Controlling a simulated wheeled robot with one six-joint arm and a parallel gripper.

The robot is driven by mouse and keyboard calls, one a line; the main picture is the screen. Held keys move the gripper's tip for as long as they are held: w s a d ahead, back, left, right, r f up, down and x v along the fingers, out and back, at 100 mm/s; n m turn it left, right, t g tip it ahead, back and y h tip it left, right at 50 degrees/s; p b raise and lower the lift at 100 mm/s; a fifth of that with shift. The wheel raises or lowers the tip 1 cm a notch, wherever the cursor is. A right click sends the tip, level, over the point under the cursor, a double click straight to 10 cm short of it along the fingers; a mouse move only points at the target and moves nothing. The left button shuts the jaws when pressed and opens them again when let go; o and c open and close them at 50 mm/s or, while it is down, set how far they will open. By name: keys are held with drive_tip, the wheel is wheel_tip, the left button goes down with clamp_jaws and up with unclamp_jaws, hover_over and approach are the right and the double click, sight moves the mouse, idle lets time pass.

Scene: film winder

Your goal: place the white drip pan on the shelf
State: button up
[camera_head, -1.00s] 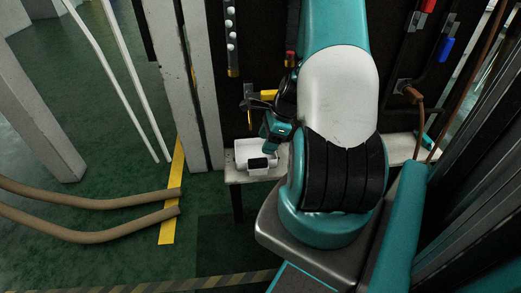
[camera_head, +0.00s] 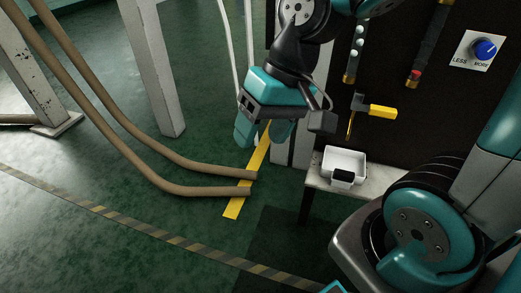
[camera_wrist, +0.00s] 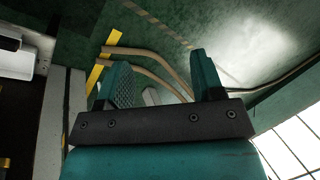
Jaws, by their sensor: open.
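The white drip pan (camera_head: 346,160) is an open rectangular tray with a black grip (camera_head: 342,177) on its front side. It rests upright on the pale shelf (camera_head: 377,186), near its left end. My gripper (camera_head: 259,140) hangs in the air to the left of the pan and shelf, apart from both. In the wrist view my gripper (camera_wrist: 158,72) has its two fingers spread wide, with nothing between them but floor and hoses behind. Part of a white thing, likely the pan (camera_wrist: 15,62), shows at that view's left edge.
A yellow-handled lever (camera_head: 380,111) sticks out of the dark panel above the shelf. A blue knob (camera_head: 484,48) is at the upper right. Tan hoses (camera_head: 200,189) curve across the green floor near a yellow stripe (camera_head: 246,188). Open floor lies to the left.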

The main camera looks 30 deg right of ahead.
drive_tip(key=s+a+r+n, duration=0.2)
drive_tip(key=s+a+n, duration=0.2)
drive_tip(key=s+n, duration=0.2)
drive_tip(key=shift+s+a+r+n+g, duration=0.3)
drive_tip(key=shift+s+r+n, duration=0.1)
